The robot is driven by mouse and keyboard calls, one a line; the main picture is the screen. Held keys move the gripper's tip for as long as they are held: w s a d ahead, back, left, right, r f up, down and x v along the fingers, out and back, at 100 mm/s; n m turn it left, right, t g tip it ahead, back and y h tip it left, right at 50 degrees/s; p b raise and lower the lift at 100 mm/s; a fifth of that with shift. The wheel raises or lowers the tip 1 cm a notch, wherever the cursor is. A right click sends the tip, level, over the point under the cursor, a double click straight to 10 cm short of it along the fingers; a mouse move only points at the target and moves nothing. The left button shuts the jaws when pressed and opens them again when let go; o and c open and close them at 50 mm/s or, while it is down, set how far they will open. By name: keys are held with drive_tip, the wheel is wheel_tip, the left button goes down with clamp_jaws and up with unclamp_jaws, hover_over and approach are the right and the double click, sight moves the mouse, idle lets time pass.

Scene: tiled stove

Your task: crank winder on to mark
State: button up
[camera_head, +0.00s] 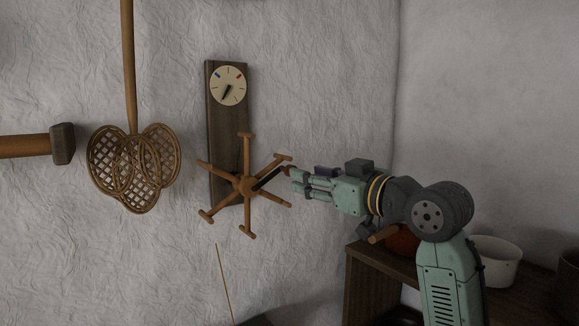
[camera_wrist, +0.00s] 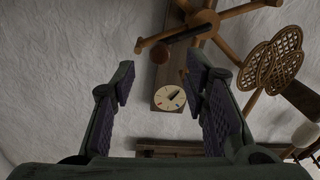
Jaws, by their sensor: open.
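The winder (camera_head: 245,185) is a wooden wheel of several spokes with crossbar ends, mounted on a dark wall board. A dark crank arm (camera_head: 267,178) runs from its hub up and right to a brown knob (camera_head: 287,171). The round pale dial (camera_head: 228,85) above has a blue mark at upper left, a red mark at upper right, and a dark pointer towards lower left. My gripper (camera_head: 297,181) is open at the knob. In the wrist view the knob (camera_wrist: 160,53) appears between my fingertips (camera_wrist: 160,72), not clasped; the dial (camera_wrist: 169,98) also shows there.
A woven beater (camera_head: 133,165) and a mallet (camera_head: 62,144) hang left of the winder. A dark wooden shelf (camera_head: 365,262) stands below my arm, with a white bowl (camera_head: 497,262) and a reddish pot (camera_head: 402,241). A thin straw-coloured rod (camera_head: 224,283) shows below the winder.

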drive_tip(key=p+x, duration=0.1)
drive_tip(key=x, duration=0.6)
drive_tip(key=shift+w+p, duration=0.1)
drive_tip(key=shift+p, duration=0.2)
drive_tip(key=shift+c, duration=0.5)
clamp_jaws()
